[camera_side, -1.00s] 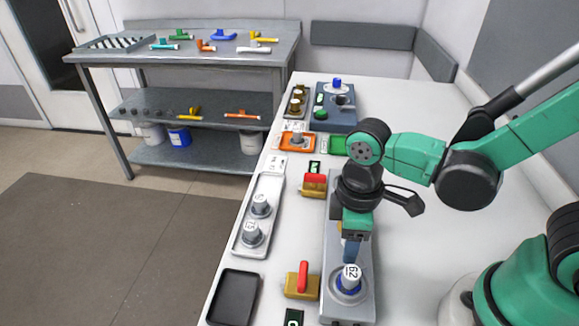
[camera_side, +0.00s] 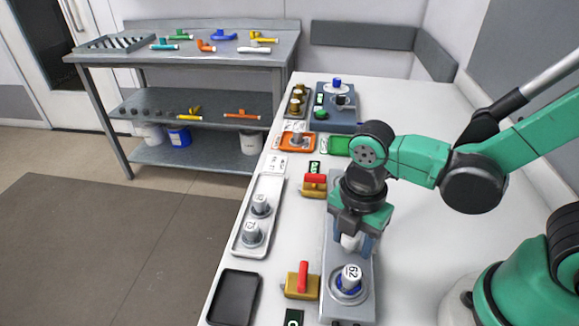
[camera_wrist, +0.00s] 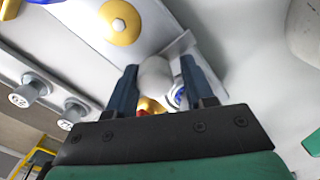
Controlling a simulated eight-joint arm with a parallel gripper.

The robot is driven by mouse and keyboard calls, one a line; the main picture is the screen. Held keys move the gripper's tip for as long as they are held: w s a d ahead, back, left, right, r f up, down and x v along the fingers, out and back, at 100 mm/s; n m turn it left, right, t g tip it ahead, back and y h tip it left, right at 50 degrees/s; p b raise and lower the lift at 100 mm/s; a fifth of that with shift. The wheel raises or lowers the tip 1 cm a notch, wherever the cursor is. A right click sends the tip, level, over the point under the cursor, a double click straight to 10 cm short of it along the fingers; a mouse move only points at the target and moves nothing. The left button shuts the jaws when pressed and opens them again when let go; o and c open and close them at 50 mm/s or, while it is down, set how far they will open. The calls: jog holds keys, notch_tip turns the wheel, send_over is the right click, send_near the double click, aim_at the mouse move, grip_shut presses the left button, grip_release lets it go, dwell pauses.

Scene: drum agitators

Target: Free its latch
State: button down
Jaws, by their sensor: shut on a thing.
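My gripper (camera_side: 355,243) is over the long grey base (camera_side: 365,225), with its fingers pointing down. In the wrist view its two dark blue fingers (camera_wrist: 158,85) are shut on a pale grey rounded piece (camera_wrist: 155,72). What this piece is attached to is hidden. Just in front of the gripper in the side view, a grey part marked 62 (camera_side: 350,273) sits upright in a blue ring on the base. Two yellow blocks with red levers stand left of the base, one near (camera_side: 302,280) and one farther back (camera_side: 313,185). I cannot tell which piece is the latch.
A white tray (camera_side: 236,250) holds two grey labelled parts. A black empty tray (camera_side: 233,297) lies at the near left. An orange holder (camera_side: 285,141), a green block (camera_side: 339,146) and a dark blue-grey unit (camera_side: 345,122) stand farther back. The table right of the base is clear.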

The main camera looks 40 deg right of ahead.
jog(key=c, duration=0.6)
grip_release()
jog(key=shift+c, duration=0.2)
jog(key=shift+r, duration=3)
jog(key=w+d+r+m+t, duration=0.2)
jog(key=d+m+t, duration=0.1)
jog(key=m, duration=0.7)
jog(key=w+d+r+m+t, duration=0.1)
jog(key=w+d+m+t, duration=0.2)
jog(key=m, duration=0.7)
jog(key=shift+d+r+m+t, duration=0.4)
jog(key=shift+d+t, duration=0.3)
jog(key=shift+d, duration=0.05)
